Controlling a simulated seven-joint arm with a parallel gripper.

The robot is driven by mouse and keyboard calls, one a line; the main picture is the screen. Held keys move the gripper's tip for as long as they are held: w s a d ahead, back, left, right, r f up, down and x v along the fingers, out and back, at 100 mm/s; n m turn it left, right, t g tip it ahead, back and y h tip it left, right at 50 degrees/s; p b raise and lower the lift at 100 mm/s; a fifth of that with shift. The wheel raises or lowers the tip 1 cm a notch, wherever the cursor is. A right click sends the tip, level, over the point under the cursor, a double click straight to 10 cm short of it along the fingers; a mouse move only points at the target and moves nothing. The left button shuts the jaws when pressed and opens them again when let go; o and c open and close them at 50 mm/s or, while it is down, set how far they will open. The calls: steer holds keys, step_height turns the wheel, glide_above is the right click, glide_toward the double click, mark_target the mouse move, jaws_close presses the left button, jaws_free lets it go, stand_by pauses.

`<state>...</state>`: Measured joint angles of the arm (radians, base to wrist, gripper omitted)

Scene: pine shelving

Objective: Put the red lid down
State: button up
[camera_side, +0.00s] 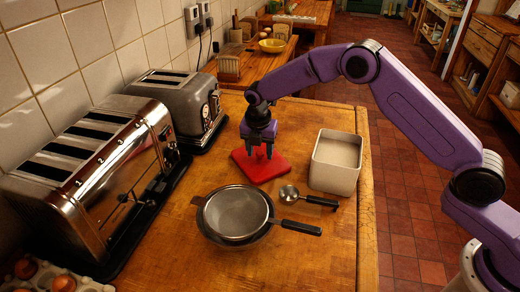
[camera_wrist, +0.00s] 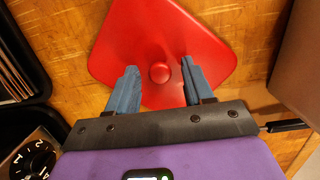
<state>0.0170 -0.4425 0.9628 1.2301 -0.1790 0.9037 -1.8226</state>
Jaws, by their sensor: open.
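The red lid (camera_side: 262,167) lies flat on the wooden worktop, between the toasters and a cream bin. In the wrist view the red lid (camera_wrist: 165,30) is a rounded square with a round knob at its middle. My gripper (camera_side: 260,150) is directly over the lid, pointing down. In the wrist view my gripper (camera_wrist: 158,88) has its two blue fingers wide apart, one on each side of the knob, with clear gaps. The fingers are open and hold nothing. The side view does not clearly show whether the fingertips touch the lid.
The open cream bin (camera_side: 337,162) stands close right of the lid. A sieve (camera_side: 236,213) on a dark pan and a metal scoop (camera_side: 290,194) lie in front. A chrome toaster (camera_side: 100,185) and a smaller grey toaster (camera_side: 190,100) stand left. Bare worktop shows at front right.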

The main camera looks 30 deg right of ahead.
mark_target(259, 163)
step_height(259, 163, up, 12)
steer(key=s+a, duration=0.1)
steer(key=shift+a, duration=0.15)
stand_by(0.3)
steer(key=shift+s+r, duration=0.1)
steer(key=shift+s, duration=0.05)
steer(key=s+r+m, duration=0.3)
steer(key=s+m, duration=0.1)
steer(key=s, duration=0.7)
steer(key=s+d+m, duration=0.3)
steer(key=s+d, duration=0.1)
steer(key=s, duration=0.6)
steer(key=s+d+f+m+y, duration=0.1)
steer(key=s+d+m, duration=0.3)
steer(key=s, duration=0.7)
steer(key=s+d+m+g, duration=0.1)
steer(key=s+d+m, duration=0.2)
steer(key=s, duration=0.7)
steer(key=d, duration=0.2)
steer(key=shift+s+d+f+y, duration=0.15)
steer(key=shift+d+f+y, duration=0.15)
steer(key=shift+d, duration=0.1)
